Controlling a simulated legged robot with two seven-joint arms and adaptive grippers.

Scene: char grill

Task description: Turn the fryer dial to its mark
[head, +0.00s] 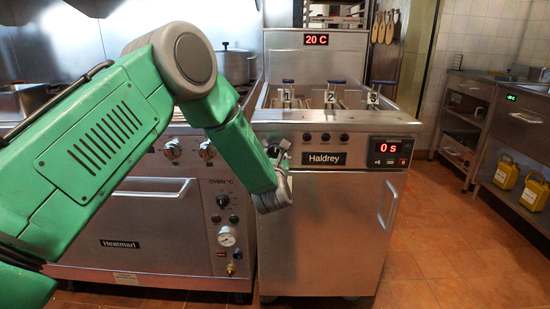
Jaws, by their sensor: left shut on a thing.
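The steel fryer (325,220), labelled Haldrey, stands in the middle of the head view. Its upper display (316,40) reads 20 C. The fryer dial (273,151) is a dark knob at the left end of the front panel, mostly hidden by my left gripper. My left gripper (281,153) reaches in from the left and is shut on the dial. The dial's mark and pointer cannot be made out. My right gripper is not in view.
An oven (145,235) labelled Heatmarl, with its own knobs, stands left of the fryer. The fryer's timer (391,149) reads 0 s. Baskets with blue handles sit in the fryer top. Yellow jugs (507,173) stand on a right shelf. The tiled floor (455,250) is clear.

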